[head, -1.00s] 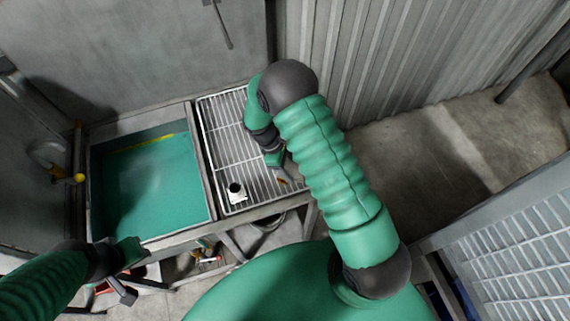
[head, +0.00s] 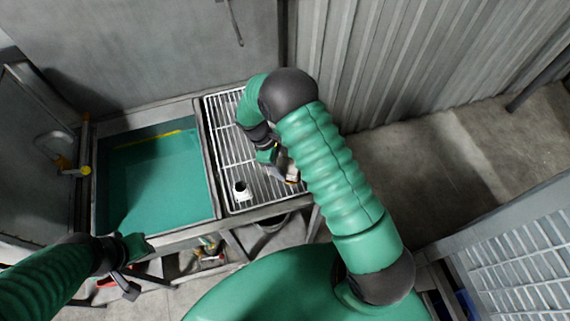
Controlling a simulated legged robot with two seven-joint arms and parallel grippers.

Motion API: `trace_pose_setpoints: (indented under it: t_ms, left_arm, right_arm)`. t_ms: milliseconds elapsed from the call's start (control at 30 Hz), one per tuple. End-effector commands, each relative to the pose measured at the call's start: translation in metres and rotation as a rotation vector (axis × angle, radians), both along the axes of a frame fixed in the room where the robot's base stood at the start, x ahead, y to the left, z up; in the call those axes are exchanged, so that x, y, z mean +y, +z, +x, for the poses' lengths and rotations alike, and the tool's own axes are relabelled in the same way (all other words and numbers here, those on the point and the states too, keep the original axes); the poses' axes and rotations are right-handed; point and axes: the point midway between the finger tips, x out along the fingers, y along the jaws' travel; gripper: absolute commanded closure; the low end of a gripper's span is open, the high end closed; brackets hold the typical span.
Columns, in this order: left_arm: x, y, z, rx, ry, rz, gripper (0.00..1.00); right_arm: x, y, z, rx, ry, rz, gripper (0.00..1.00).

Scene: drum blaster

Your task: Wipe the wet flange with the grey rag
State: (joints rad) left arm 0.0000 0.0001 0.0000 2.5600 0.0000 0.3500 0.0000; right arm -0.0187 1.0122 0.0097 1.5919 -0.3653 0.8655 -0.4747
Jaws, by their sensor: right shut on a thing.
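The flange (head: 241,190) is a small white piece with a dark opening. It sits on the wire rack at its near left part. My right gripper (head: 273,170) is low over the rack, to the right of the flange and apart from it. It is shut on a small grey piece that looks like the grey rag (head: 278,173), partly hidden by the gripper. My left gripper (head: 132,268) is in front of the basin at lower left, far from the flange. Its jaws are too unclear to read. Wetness on the flange is too small to tell.
A teal basin (head: 155,185) lies left of the wire rack (head: 225,150), with a yellow-tipped tap (head: 85,171) at its left. A small brown and white item (head: 292,175) lies at the rack's right edge. Walls stand behind. Bare floor (head: 430,165) is at right.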

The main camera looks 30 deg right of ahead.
Motion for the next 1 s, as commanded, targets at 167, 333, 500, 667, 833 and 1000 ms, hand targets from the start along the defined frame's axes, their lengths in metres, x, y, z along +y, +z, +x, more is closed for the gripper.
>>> trace_pose_setpoints:
  t_ms: [167, 333, 500, 667, 833, 1000]
  left_arm:
    - [0.000, 0.006, 0.000, 0.000, 0.000, 0.000, 0.64]
    - [0.000, 0.024, 0.000, 0.000, 0.000, 0.000, 0.64]
    - [0.000, 0.040, 0.000, 0.000, 0.000, 0.000, 0.64]
    - [0.000, 0.049, 0.000, 0.000, 0.000, 0.000, 0.64]
    - [0.000, 0.047, 0.000, 0.000, 0.000, 0.000, 0.64]
    - [0.000, 0.047, 0.000, 0.000, 0.000, 0.000, 0.64]
  right_arm:
    - [0.000, 0.008, 0.000, -0.001, 0.000, -0.001, 0.71]
    - [0.000, 0.029, 0.000, -0.001, 0.000, 0.000, 0.71]
    - [0.000, 0.050, 0.000, -0.001, 0.000, 0.000, 0.71]
    - [0.000, 0.062, 0.000, 0.000, 0.000, 0.000, 0.71]
    - [0.000, 0.060, 0.000, 0.000, 0.000, 0.000, 0.71]
    - [0.000, 0.060, 0.000, 0.000, 0.000, 0.000, 0.71]
